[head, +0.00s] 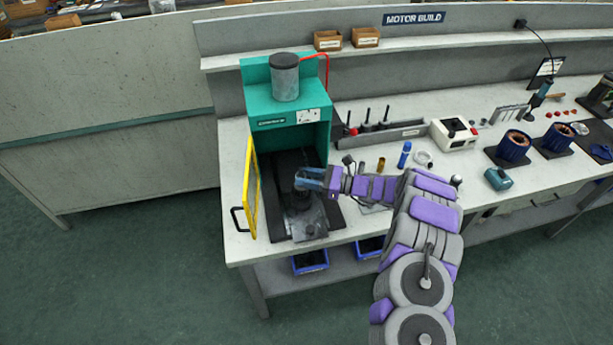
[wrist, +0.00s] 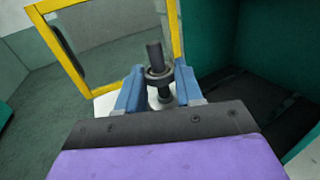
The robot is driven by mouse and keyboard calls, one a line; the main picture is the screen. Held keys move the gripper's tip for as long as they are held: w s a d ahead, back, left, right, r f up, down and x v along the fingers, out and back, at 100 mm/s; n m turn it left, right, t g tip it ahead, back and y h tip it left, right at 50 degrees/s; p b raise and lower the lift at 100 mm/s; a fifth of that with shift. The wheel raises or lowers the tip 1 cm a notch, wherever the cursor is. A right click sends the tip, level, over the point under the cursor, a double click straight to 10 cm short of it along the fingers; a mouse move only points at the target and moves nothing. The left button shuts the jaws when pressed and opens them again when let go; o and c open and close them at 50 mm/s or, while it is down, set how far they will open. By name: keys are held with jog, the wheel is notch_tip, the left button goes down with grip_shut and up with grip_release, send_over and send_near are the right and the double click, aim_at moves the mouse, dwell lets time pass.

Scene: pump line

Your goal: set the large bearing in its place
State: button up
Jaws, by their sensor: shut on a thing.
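My gripper (wrist: 158,84), with blue fingers, is shut on a dark ring that looks like the large bearing (wrist: 160,74). In the wrist view a dark upright shaft (wrist: 153,52) shows at the ring; it appears to pass through it, but how far down the ring sits cannot be told. In the head view my gripper (head: 308,178) is at the open front of the green press (head: 255,90), above its metal base block (head: 308,220). The bearing is too small and covered to make out there.
The yellow-framed guard door (head: 252,190) stands open at the press's left and shows close behind the fingers in the wrist view (wrist: 178,40). Tools, a white control box (head: 455,134) and copper-wound parts (head: 513,147) lie to the right.

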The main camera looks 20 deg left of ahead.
jog(key=shift+f, duration=0.3)
jog(key=o, duration=1.1)
jog(key=shift+o, duration=0.6)
jog(key=shift+o, duration=0.7)
jog(key=shift+r, duration=0.15)
jog(key=shift+r+p, duration=0.6)
jog(key=shift+r, duration=1.8)
jog(key=shift+r, duration=0.1)
